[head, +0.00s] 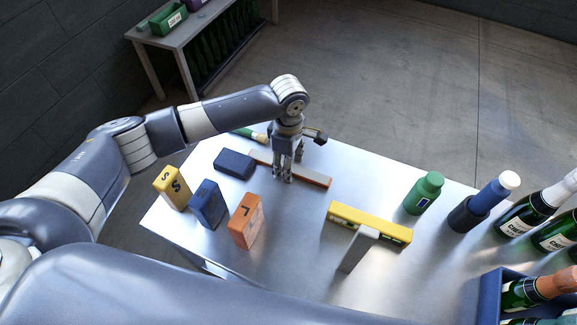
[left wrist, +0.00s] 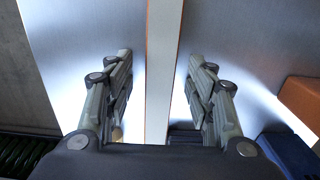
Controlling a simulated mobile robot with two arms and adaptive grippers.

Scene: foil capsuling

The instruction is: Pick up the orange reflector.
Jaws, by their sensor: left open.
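The orange reflector (head: 310,177) is a long, thin bar with an orange side and a pale top edge, lying on the metal table. My left gripper (head: 283,178) points down over the bar's middle. In the left wrist view the reflector (left wrist: 159,75) runs lengthwise between the two spread fingers of my left gripper (left wrist: 160,58), with a gap on each side. The gripper is open and holds nothing. In the head view the fingers hide part of the bar. My right gripper is not in view.
Yellow (head: 172,188), blue (head: 208,204) and orange (head: 246,221) blocks stand left of the reflector; a dark blue block (head: 234,164) lies beside it.

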